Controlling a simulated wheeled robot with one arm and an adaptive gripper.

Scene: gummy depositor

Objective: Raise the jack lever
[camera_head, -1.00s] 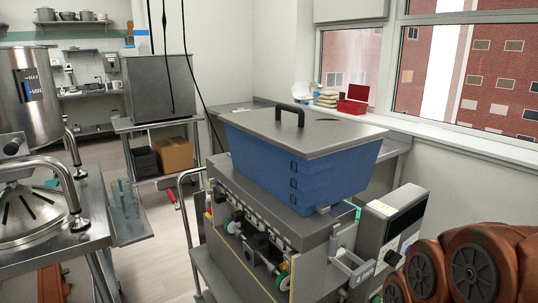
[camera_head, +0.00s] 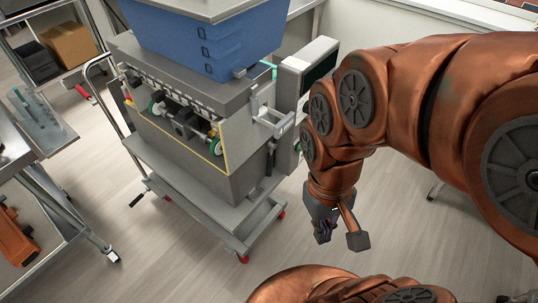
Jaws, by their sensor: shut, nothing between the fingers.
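The gummy depositor (camera_head: 205,130) stands on a grey wheeled cart (camera_head: 215,222), left of the centre. A thin lever with a black grip (camera_head: 137,200) sticks out low at the cart's left end. It looks like the jack lever and points down and outward, but I cannot be sure. My gripper (camera_head: 325,235) is to the right of the cart, pointing down over the floor. It is apart from the cart and the lever, shut and empty. Its fingertips are small and partly hidden.
A blue hopper (camera_head: 205,38) sits on top of the depositor. A grey control box (camera_head: 305,70) and bracket handle (camera_head: 275,122) stick out on its right. The cart's push handle (camera_head: 92,66) rises at the left. A metal table (camera_head: 50,195) stands far left. Floor between table and cart is clear.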

